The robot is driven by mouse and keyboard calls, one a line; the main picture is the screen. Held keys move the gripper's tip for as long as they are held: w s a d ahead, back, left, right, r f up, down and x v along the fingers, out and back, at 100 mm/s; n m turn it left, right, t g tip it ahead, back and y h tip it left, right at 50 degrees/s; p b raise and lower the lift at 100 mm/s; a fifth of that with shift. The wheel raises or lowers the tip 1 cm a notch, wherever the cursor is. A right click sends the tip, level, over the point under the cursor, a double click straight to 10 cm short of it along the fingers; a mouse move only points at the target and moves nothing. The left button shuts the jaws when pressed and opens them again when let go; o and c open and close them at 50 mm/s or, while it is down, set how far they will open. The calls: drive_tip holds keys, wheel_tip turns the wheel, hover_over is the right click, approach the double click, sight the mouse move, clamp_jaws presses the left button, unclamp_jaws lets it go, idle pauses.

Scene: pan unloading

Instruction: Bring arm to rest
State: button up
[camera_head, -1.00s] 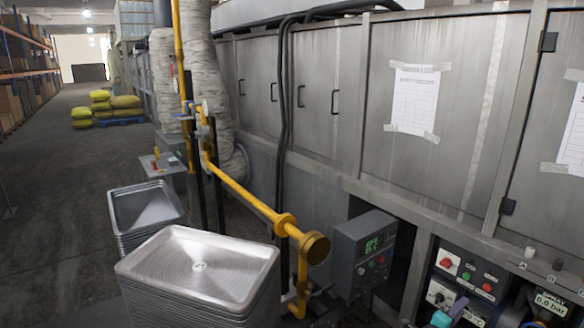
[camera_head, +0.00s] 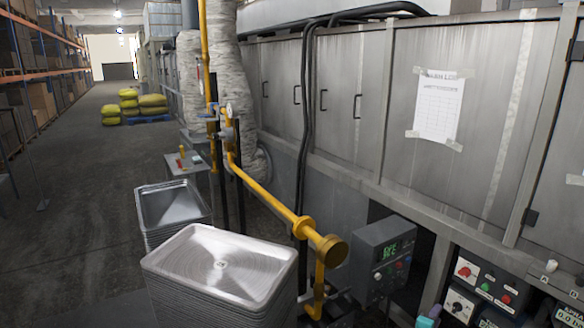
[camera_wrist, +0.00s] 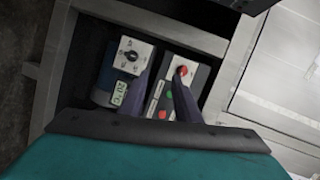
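My gripper (camera_wrist: 163,82) shows in the wrist view as two dark purple fingers standing apart, with nothing held between them. Its teal body fills the bottom of that view. Beyond the fingers is a control panel with a red knob (camera_wrist: 182,71) and a black dial on a white plate (camera_wrist: 131,56). I cannot tell the distance from fingers to panel. In the head view only a small teal piece of my arm shows at the bottom edge, before the machine's control panel (camera_head: 482,283); the fingers are not clearly visible there.
Two stacks of metal pans stand on the floor, a near stack (camera_head: 222,262) and a far one (camera_head: 172,205). A yellow gas pipe (camera_head: 265,192) and a grey control box (camera_head: 378,258) stand between them and the steel machine (camera_head: 440,60). The aisle (camera_head: 75,190) at left is open.

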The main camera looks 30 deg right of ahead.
drive_tip(key=w+a+f+n+t+y+p, duration=0.2)
drive_tip(key=w+a+f+n+y, duration=0.25)
drive_tip(key=w+a, duration=0.4)
drive_tip(key=w+a+f+n+t+y+p, duration=0.15)
drive_tip(key=w+a+f+n+y, duration=0.35)
drive_tip(key=a, duration=0.6)
drive_tip(key=w+a+f+n+g+y+p, duration=0.1)
drive_tip(key=a+f+n+y+p, duration=0.15)
drive_tip(key=a, duration=0.65)
drive_tip(key=w+a+f+n+g+y+p, duration=0.1)
drive_tip(key=a+f+n, duration=0.25)
drive_tip(key=a, duration=0.55)
drive_tip(key=s+a+f+n+g+y+p, duration=0.1)
drive_tip(key=s+a+n+g+y+p, duration=0.2)
drive_tip(key=s+a, duration=0.4)
drive_tip(key=s+a+f+n+g+p, duration=0.1)
drive_tip(key=s+a+n+g+p, duration=0.25)
drive_tip(key=a, duration=0.65)
drive_tip(key=s+a+r+n+g, duration=0.1)
drive_tip(key=s+a+n+g, duration=0.1)
drive_tip(key=s, duration=0.3)
drive_tip(key=s+a+r+n+g+p, duration=0.1)
drive_tip(key=s+a+n+g, duration=0.1)
drive_tip(key=s, duration=0.3)
drive_tip(key=s+a+r+n+g+h, duration=0.1)
drive_tip(key=s+a+n, duration=0.1)
drive_tip(key=s+n, duration=0.2)
drive_tip(key=shift+s+g, duration=0.4)
drive_tip(key=shift+s, duration=0.25)
drive_tip(key=shift+a, duration=0.1)
